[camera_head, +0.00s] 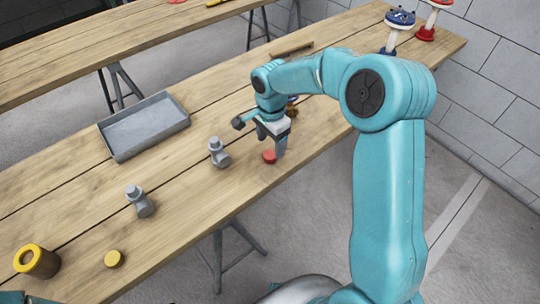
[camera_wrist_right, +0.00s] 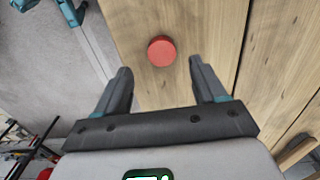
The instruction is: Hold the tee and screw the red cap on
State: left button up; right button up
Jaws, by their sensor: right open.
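The red cap (camera_head: 270,157) lies flat on the wooden table near its front edge. It also shows in the right wrist view (camera_wrist_right: 161,51), centred ahead of the fingertips. My right gripper (camera_head: 272,141) points down just above the cap. Its two fingers (camera_wrist_right: 160,68) are apart with nothing between them. One grey tee (camera_head: 218,152) stands on the table to the left of the cap. A second grey tee (camera_head: 139,201) stands farther left. My left gripper does not show clearly in either view.
A grey tray (camera_head: 145,125) sits at the table's back edge. A yellow cap (camera_head: 114,259) and a yellow-rimmed brown cylinder (camera_head: 37,262) are at the near left. Blue-topped and red-topped fittings (camera_head: 398,30) stand at the far right end. The table between tees and cap is clear.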

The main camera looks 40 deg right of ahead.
aim_at(270, 154)
jog(key=shift+w+a+f+p, duration=0.1)
jog(key=shift+f+p, duration=0.1)
jog(key=shift+f, duration=1.1)
jog(key=shift+w+f+p, duration=0.1)
jog(key=shift+f+p, duration=0.05)
jog(key=shift+f, duration=1.15)
jog(key=shift+s, duration=0.1)
jog(key=c, duration=1.1)
